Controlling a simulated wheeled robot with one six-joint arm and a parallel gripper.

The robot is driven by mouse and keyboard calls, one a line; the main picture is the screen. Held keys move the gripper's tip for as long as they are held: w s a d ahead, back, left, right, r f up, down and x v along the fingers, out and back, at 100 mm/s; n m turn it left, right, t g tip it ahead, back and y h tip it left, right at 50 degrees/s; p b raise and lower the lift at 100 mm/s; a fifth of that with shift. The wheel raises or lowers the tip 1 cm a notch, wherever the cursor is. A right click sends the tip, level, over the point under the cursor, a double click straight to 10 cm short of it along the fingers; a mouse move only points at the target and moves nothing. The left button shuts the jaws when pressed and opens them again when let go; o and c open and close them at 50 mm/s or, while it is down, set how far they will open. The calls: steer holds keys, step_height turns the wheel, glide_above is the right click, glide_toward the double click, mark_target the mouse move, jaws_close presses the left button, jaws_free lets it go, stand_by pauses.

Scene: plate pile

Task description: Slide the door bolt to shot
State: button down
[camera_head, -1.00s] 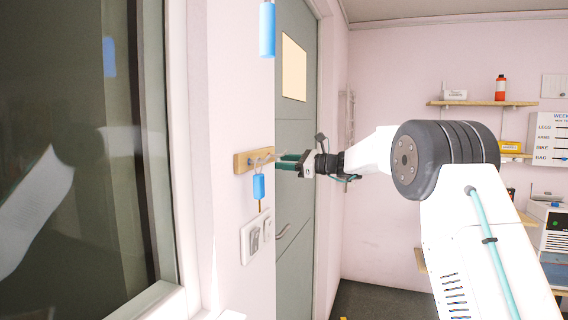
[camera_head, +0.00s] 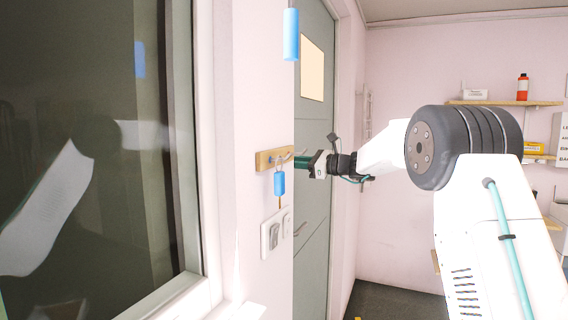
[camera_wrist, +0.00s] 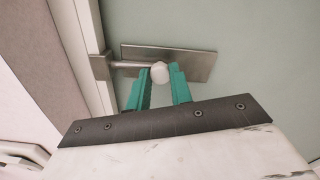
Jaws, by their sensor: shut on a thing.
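The door bolt is a metal rod with a round pale knob (camera_wrist: 160,72) on a grey metal plate (camera_wrist: 200,64), fixed to the grey-green door (camera_wrist: 250,30) in the wrist view. The rod (camera_wrist: 125,65) runs left from the knob to a metal keeper (camera_wrist: 100,66) at the door frame, and its end appears to reach the keeper. My gripper (camera_wrist: 162,78) has its two green fingers on either side of the knob, shut on it.
A wooden key rack (camera_head: 264,160) with a blue-tagged key (camera_head: 279,183) is on the wall beside the door. Below are light switches (camera_head: 270,235). A dark window (camera_head: 90,150) is at left, and shelves (camera_head: 505,103) hang on the far wall.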

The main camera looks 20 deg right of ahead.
steer(key=shift+s, duration=0.1)
steer(key=c, duration=1.2)
jaws_free()
steer(key=shift+s+a, duration=0.1)
steer(key=shift+c, duration=0.2)
steer(key=v, duration=0.7)
steer(key=shift+s+d, duration=0.2)
steer(key=shift+d, duration=0.15)
steer(key=shift+n, duration=0.3)
